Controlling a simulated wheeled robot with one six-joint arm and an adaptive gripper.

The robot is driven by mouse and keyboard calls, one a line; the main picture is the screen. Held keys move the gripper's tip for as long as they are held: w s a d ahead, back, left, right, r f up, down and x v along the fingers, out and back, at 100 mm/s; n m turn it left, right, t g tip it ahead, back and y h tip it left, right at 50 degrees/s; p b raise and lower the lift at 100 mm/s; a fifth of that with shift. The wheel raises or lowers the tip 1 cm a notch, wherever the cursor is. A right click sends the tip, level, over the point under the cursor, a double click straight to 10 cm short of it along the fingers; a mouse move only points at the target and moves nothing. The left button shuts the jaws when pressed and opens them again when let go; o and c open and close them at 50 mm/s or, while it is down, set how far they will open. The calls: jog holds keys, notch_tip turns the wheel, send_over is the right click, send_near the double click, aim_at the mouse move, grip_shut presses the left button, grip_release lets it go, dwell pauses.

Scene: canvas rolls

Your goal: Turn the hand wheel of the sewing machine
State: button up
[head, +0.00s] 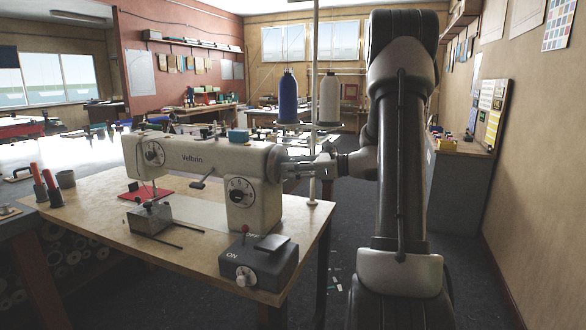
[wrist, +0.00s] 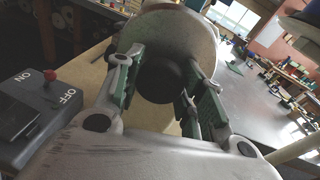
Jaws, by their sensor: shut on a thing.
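The cream sewing machine (head: 205,158), lettered "Velbrin", stands on a wooden table. My gripper (head: 292,167) is at the right end of its body, level with the upper arm. In the wrist view, the dark round hand wheel (wrist: 163,84) sits in front of the pale round end of the machine (wrist: 165,30). My gripper's green-padded fingers (wrist: 160,78) lie on both sides of the wheel, shut on it. In the head view the wheel is mostly hidden by the gripper and machine end.
A grey ON/OFF switch box (head: 258,265) with a red knob stands at the table's front edge. A thread stand holds a blue spool (head: 288,98) and a pale spool (head: 330,98) just behind my gripper. A metal clamp piece (head: 150,218) lies by the needle.

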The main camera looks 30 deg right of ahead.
jog(key=shift+f+m+y, duration=0.1)
jog(key=shift+m+y, duration=0.2)
jog(key=shift+m, duration=1.2)
jog(key=o, duration=1)
jog(key=shift+s, duration=0.1)
jog(key=v, duration=1.2)
jog(key=shift+o, duration=0.2)
